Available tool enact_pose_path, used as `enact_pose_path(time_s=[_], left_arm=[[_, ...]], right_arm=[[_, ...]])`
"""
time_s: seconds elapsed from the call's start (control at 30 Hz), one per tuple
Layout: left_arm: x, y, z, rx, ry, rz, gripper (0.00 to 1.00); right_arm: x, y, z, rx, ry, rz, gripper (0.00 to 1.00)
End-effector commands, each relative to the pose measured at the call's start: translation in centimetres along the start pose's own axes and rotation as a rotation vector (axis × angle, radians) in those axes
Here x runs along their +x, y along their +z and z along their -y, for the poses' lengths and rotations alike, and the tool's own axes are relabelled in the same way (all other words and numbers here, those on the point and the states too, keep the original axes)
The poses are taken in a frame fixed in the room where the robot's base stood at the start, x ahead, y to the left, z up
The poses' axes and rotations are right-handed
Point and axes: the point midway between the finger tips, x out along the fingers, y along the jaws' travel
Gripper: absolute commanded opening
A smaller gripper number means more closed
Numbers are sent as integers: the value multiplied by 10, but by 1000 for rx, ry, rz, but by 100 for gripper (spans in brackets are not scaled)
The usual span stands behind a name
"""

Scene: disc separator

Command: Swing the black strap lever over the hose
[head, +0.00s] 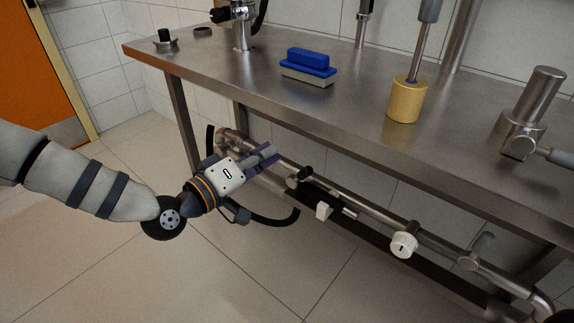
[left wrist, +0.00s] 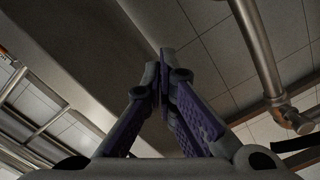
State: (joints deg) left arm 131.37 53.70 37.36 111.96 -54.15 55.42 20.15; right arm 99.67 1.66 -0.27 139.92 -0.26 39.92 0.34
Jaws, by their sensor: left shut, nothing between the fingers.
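My left gripper (head: 268,155) is below the front edge of the steel table, by the left part of the low pipe. It is shut and empty; its fingertips meet in the left wrist view (left wrist: 162,72). A black hose (head: 272,219) curves below and behind the gripper, partly hidden by it. A black lever-like part (head: 303,173) sits on the pipe just right of the fingertips, apart from them in the picture. I cannot tell for sure that it is the strap lever. A black piece also shows at the right edge of the left wrist view (left wrist: 298,143).
A blue brush (head: 308,62) and a yellow cylinder (head: 406,103) stand on the tabletop. The tiled floor (head: 250,280) in front is clear.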

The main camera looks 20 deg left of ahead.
Motion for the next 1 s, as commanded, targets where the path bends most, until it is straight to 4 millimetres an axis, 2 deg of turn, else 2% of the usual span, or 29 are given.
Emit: enact_pose_path(time_s=[0.07, 0.1, 0.2, 0.33, 1.0], left_arm=[[16, 2, 1, 0, 1, 0, 0], [16, 12, 1, -4, 0, 6, 0], [19, 26, 1, -4, -1, 3, 0], [22, 36, 0, -2, 1, 0, 0], [23, 41, -4, 50, -1, -1, 0]], right_arm=[[3, -1, 0, 0, 0, 4, 40], [3, -1, 0, 0, 0, 5, 40], [5, -1, 0, 0, 0, 6, 40], [5, -1, 0, 0, 0, 7, 40], [1, 0, 0, 0, 0, 2, 40]])
